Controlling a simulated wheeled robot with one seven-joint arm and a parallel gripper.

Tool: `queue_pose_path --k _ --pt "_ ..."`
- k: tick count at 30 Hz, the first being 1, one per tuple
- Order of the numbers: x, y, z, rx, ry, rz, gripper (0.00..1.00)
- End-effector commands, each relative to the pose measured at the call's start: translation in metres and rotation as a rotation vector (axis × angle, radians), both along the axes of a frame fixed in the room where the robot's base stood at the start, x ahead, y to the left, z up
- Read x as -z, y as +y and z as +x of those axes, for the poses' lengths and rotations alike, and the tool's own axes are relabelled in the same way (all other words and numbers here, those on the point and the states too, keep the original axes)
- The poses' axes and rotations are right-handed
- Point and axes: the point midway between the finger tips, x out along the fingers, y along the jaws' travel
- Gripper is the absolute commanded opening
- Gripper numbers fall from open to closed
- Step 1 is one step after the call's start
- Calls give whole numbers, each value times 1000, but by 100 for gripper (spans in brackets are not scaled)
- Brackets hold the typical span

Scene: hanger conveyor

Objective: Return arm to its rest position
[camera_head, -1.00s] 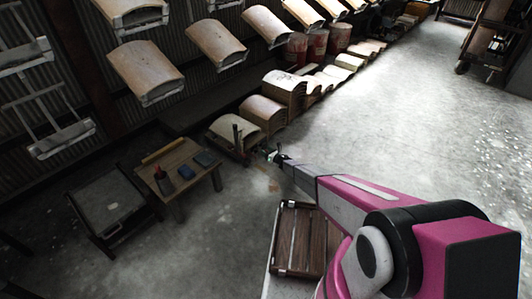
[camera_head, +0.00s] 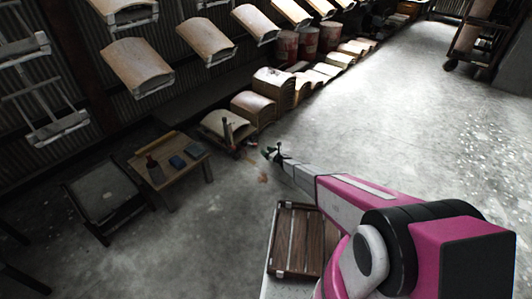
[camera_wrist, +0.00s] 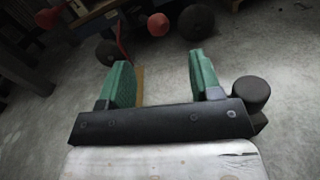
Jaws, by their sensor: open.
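My gripper (camera_head: 270,152) is at the end of my pink and grey arm, which stretches from the lower right toward the middle of the head view. In the wrist view, the two green fingers of my gripper (camera_wrist: 159,80) stand wide apart with nothing between them. The bare concrete floor shows beyond the fingers. In the head view the gripper is small, and its fingers are hard to make out.
A small wooden table (camera_head: 188,180) with dark items and a black-framed stool (camera_head: 100,196) stand at left. Curved panels (camera_head: 137,65) hang along the wall, with stacked panels (camera_head: 253,107) below. A wooden slatted tray (camera_head: 294,240) lies beside my arm.

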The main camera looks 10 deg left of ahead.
Motion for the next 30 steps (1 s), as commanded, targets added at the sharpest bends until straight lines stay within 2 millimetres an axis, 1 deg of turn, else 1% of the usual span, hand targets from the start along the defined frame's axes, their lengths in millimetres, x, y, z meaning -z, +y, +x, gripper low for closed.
queue_pose_path --k 8,11,14,17,18,20,21,23,24,26,27,29,30 --pt "-2 -1 0 4 4 1 58" --pt "-16 -11 0 41 46 12 58" --pt "-45 -33 2 126 141 42 58" --pt "-87 -68 2 264 297 103 58" --pt "-105 -85 1 330 369 139 58" --pt "-131 -112 -3 435 479 202 58" --pt "-149 -130 -7 505 552 251 58" --pt "-174 -157 -16 614 662 332 58" --pt "-191 -176 -24 689 734 392 58" --pt "-215 -204 -38 802 841 489 58" --pt "-231 -221 -50 877 908 559 58" --pt "-252 -247 -70 988 1006 668 58" --pt "-267 -264 -84 1061 1067 746 58"
